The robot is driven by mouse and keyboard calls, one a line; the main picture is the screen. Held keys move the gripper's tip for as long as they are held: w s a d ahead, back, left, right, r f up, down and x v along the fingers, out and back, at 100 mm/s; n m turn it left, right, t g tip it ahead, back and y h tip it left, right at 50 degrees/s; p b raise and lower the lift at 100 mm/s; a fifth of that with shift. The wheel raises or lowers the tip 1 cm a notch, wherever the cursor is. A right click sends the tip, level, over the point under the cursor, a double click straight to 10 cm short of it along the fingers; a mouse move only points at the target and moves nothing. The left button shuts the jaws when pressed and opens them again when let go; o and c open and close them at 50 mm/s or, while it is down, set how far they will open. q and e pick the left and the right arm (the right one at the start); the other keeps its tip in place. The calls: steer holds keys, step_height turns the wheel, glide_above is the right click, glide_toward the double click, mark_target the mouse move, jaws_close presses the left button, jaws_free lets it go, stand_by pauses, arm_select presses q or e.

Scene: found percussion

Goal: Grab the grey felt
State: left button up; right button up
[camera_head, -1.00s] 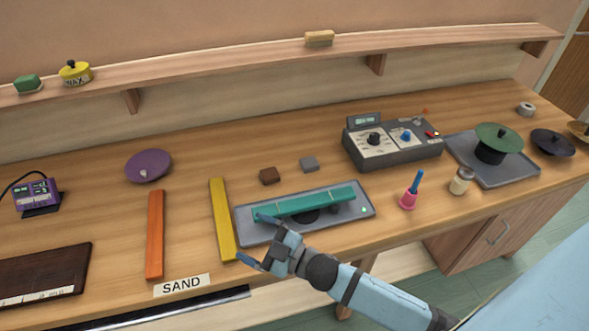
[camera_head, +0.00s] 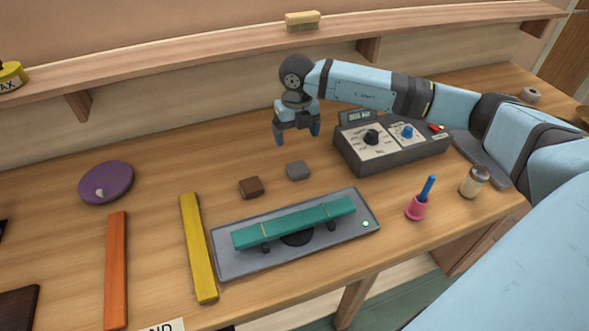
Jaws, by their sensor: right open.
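The grey felt (camera_head: 298,170) is a small grey block lying on the wooden bench, just right of a brown block (camera_head: 251,187) and behind the grey tray. My right gripper (camera_head: 297,135) is open and empty. It points down above the bench, behind the grey felt in the picture, with a gap between its fingertips and the felt. The felt is in full view. My left gripper is not in view.
A grey tray (camera_head: 228,264) with a teal bar (camera_head: 295,221) lies in front of the felt. A control box (camera_head: 390,155) stands to the right, close to my right arm. The shelf (camera_head: 200,63) runs behind.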

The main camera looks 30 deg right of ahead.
glide_above(299, 170)
steer(key=f, duration=0.8)
steer(key=shift+w+a+p, duration=0.15)
steer(key=shift+a+p, duration=0.1)
steer(key=shift+p, duration=0.15)
steer(key=shift+s+d+f+p, duration=0.15)
steer(key=shift+f+p, duration=0.15)
steer(key=shift+f, duration=1.05)
steer(key=shift+s+d+f+p, duration=0.1)
steer(key=shift+f+p, duration=0.2)
steer(key=shift+f, duration=1)
steer(key=c, duration=1)
steer(key=shift+r, duration=0.1)
